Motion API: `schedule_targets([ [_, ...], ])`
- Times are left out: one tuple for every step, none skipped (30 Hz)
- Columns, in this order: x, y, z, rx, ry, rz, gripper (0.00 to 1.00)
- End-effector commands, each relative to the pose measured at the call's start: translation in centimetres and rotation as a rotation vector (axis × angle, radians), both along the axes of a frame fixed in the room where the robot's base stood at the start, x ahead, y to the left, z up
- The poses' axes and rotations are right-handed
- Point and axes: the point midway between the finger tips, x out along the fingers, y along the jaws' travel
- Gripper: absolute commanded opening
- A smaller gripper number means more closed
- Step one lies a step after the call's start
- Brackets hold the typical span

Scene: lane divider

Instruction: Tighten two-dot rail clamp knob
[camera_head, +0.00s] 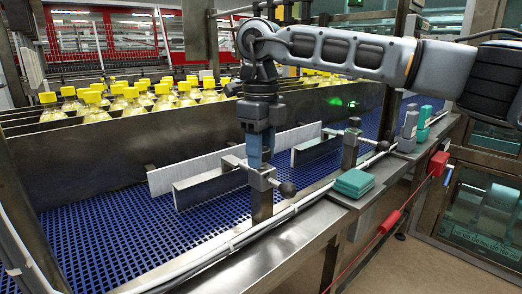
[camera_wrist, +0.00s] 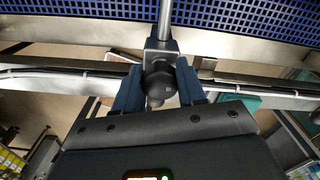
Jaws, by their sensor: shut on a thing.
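My gripper (camera_head: 256,150) points down at the nearer rail clamp (camera_head: 262,180) in the head view. In the wrist view its two blue fingers stand on either side of a dark round knob (camera_wrist: 157,80), and the gripper (camera_wrist: 158,88) is shut on it. A metal rod (camera_wrist: 164,18) runs from the clamp toward the blue belt. In the head view a dark ball end (camera_head: 288,189) sticks out on the clamp's right side. A second rail clamp (camera_head: 351,143) stands farther along. I cannot make out dot marks on either clamp.
Grey guide rails (camera_head: 210,187) stand over the blue mesh belt (camera_head: 95,235). Yellow-capped bottles (camera_head: 130,98) fill lanes behind a metal wall. A teal box (camera_head: 354,183) sits on the ledge right of the near clamp. A red box (camera_head: 438,163) hangs on a cable outside the frame.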

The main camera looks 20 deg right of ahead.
Motion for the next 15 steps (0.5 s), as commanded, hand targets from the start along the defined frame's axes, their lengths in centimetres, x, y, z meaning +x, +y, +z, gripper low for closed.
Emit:
schedule_targets([
  [0.02, -0.02, 0.02, -0.001, -0.001, -0.003, 0.09],
  [0.02, -0.02, 0.02, -0.001, -0.001, -0.005, 0.09],
  [0.02, -0.03, 0.02, 0.0, -0.001, -0.01, 0.09],
  [0.03, -0.03, 0.01, 0.0, -0.001, -0.015, 0.09],
  [0.03, -0.03, 0.01, 0.0, -0.001, -0.021, 0.09],
  [0.04, -0.04, 0.01, 0.0, -0.001, -0.032, 0.09],
  [0.05, -0.04, 0.0, 0.0, -0.001, -0.043, 0.09],
  [0.06, -0.05, -0.01, -0.001, -0.002, -0.054, 0.09],
  [0.06, -0.05, -0.02, -0.001, -0.002, -0.073, 0.09],
  [0.07, -0.06, -0.04, -0.001, -0.002, -0.088, 0.09],
  [0.07, -0.06, -0.05, -0.001, -0.002, -0.106, 0.09],
  [0.06, -0.08, -0.07, -0.002, -0.001, -0.132, 0.09],
  [0.06, -0.08, -0.07, -0.002, -0.001, -0.153, 0.09],
  [0.06, -0.09, -0.05, -0.002, -0.001, -0.176, 0.09],
  [0.08, -0.1, -0.04, -0.003, -0.002, -0.209, 0.09],
])
